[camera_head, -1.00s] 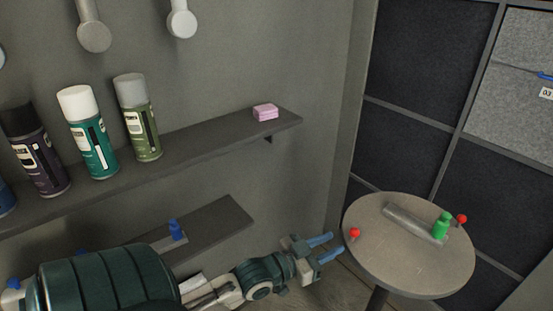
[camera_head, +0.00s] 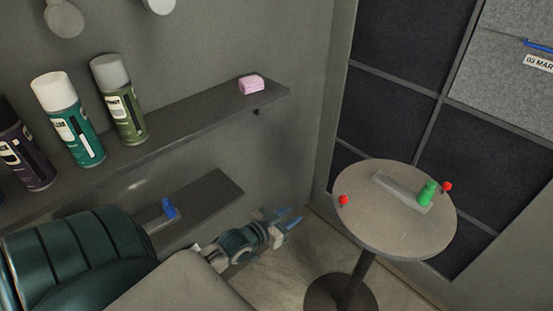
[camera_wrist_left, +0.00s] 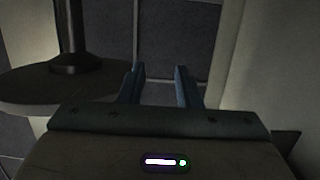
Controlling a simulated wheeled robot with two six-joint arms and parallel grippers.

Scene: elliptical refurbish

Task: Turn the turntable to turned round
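The turntable (camera_head: 385,232) is a round grey top on a dark post at the right of the head view. On it lie a grey bar (camera_head: 398,186) with a green knob-like piece (camera_head: 427,192) near its right end, and two red balls on the rim, left (camera_head: 344,200) and right (camera_head: 447,186). My left gripper (camera_head: 293,219) is left of the turntable, apart from it and seemingly lower than its top. Its blue fingers are apart and empty; they also show in the left wrist view (camera_wrist_left: 160,84), right of a dark post on a round foot (camera_wrist_left: 45,92). My right gripper is out of view.
A wall shelf (camera_head: 185,118) with spray cans (camera_head: 120,100) and a pink block (camera_head: 251,84) runs along the left. A lower shelf (camera_head: 205,205) with a blue piece (camera_head: 169,209) is near my left arm. Dark wall panels (camera_head: 390,98) stand behind the turntable.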

